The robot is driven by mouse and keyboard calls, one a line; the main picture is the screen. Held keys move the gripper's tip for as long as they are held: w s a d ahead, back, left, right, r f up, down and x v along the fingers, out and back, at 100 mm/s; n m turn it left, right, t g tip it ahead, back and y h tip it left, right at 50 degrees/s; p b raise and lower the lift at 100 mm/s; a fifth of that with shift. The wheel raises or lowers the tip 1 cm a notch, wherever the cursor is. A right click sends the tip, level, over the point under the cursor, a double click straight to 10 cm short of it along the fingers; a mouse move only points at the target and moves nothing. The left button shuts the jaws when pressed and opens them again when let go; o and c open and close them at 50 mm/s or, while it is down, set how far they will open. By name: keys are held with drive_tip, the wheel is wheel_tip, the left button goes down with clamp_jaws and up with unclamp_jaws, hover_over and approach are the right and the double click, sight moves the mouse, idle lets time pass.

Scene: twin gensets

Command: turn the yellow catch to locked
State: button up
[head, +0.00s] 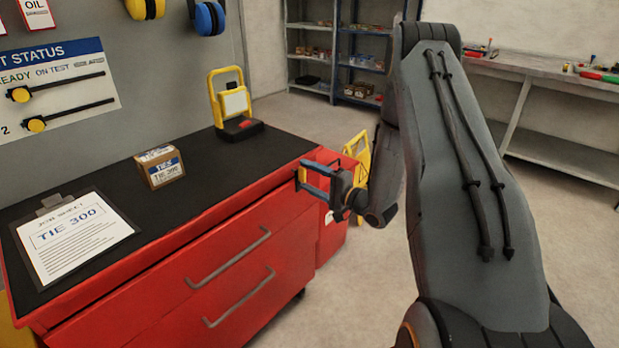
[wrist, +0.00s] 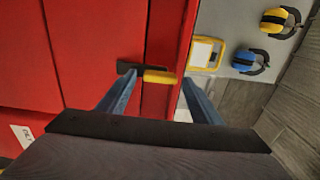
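The yellow catch (wrist: 160,77) shows in the wrist view as a short yellow bar on a dark plate (wrist: 128,67), across the seam of the red cabinet (wrist: 95,40). It lies sideways in that view. My gripper (wrist: 159,80) is open, with one blue finger to the left of the yellow bar and the other to its right. I cannot tell whether either finger touches it. In the head view my gripper (head: 313,178) is at the right end of the red cabinet (head: 150,285), below its top edge. The catch is not clearly visible there.
On the black cabinet top lie a clipboard (head: 75,238), a small box (head: 160,166) and a yellow work lamp (head: 235,103). A yellow floor sign (head: 357,153) stands behind my gripper. Shelves (head: 340,45) and a workbench (head: 540,68) are farther back. The floor between is clear.

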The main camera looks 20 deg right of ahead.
drive_tip(key=b+v, duration=0.1)
drive_tip(key=v, duration=0.7)
idle(0.5)
